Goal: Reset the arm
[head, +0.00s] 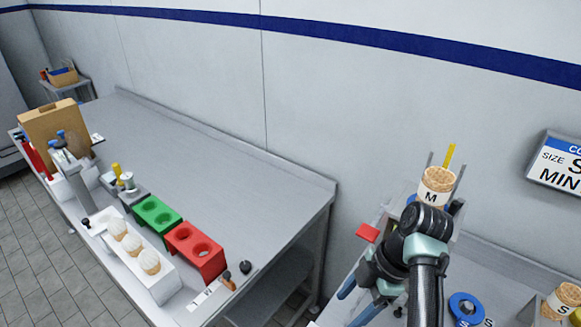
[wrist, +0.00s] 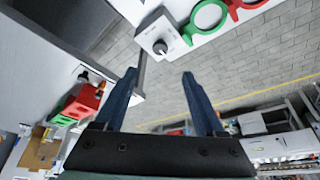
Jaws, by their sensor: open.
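My arm (head: 425,250) is at the right of the head view, folded in front of the right-hand counter. My gripper (wrist: 160,74) shows in the wrist view as two blue fingers spread apart, open, with nothing between them. In the head view its blue fingers show low beside the arm, partly hidden by the arm's links. The wrist view looks past the fingers to the tiled floor (wrist: 225,75).
The left counter (head: 200,120) carries a green block (head: 157,215), a red block (head: 195,252) and a white holder with cones (head: 133,245). On the right are a cork-topped jar marked M (head: 436,190), a blue ring (head: 466,308) and a jar marked S (head: 562,301).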

